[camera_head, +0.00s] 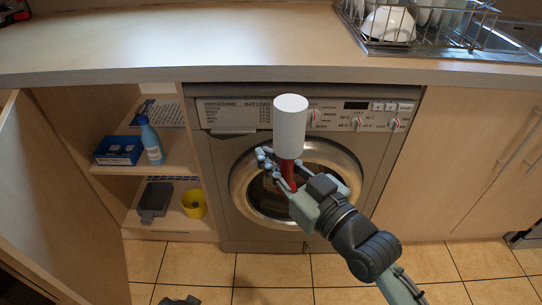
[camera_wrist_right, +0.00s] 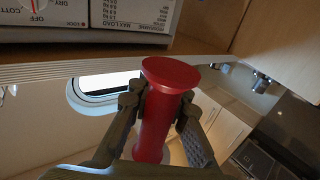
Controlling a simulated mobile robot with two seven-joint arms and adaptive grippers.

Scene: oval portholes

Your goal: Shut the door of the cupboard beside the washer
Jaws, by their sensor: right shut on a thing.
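The cupboard door (camera_head: 62,205) stands wide open at the left, swung out from the cupboard (camera_head: 108,105) beside the washer (camera_head: 226,165). The cupboard's shelves are exposed. My right gripper (camera_head: 283,178) is in front of the washer's round door, well to the right of the cupboard door and apart from it. It is shut on a red-and-white cylinder (camera_head: 290,125), held upright with the white part on top. In the right wrist view the cylinder's red part (camera_wrist_right: 157,120) sits between both fingers.
A blue box (camera_head: 118,150) and a blue bottle (camera_head: 151,140) stand on the upper shelf. A yellow cup (camera_head: 194,204) and a grey object (camera_head: 154,201) are below. The worktop (camera_head: 200,45) overhangs the washer; a dish rack (camera_head: 415,25) stands on it. Tiled floor shows before the washer.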

